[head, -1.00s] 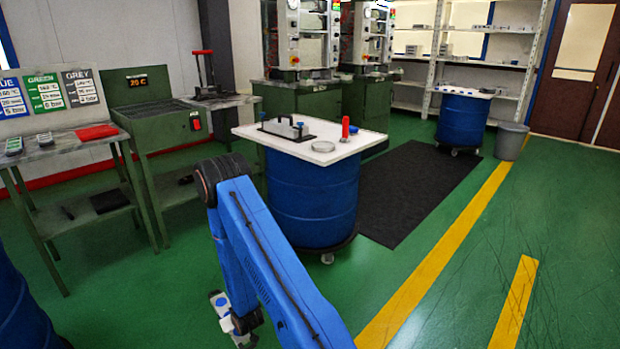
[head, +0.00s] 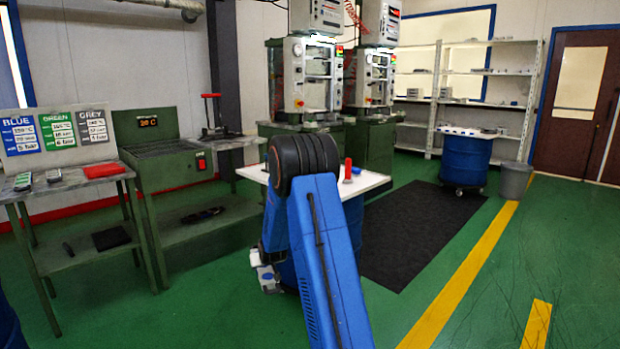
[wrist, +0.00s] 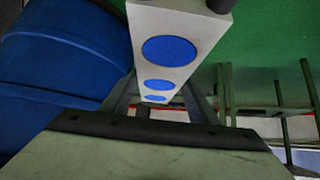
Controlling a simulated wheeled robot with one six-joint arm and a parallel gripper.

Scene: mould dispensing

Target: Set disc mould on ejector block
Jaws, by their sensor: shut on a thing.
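The disc mould (wrist: 165,50) is a pale bar with several blue round discs along its face. In the wrist view it runs from the top edge down between the fingers of my gripper (wrist: 158,106). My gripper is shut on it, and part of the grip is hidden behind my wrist. In the head view the mould's pale end (head: 267,278) shows low beside my blue arm, in front of the barrel, and the gripper is mostly hidden. I cannot make out the ejector block for certain in either view.
A white-topped blue barrel stands behind my arm, with a red bottle (head: 348,168) on top. A red-handled press (head: 210,115) stands on a bench at the back left. Green machine (head: 165,150) and sign table (head: 75,185) are left. Green floor is open at right.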

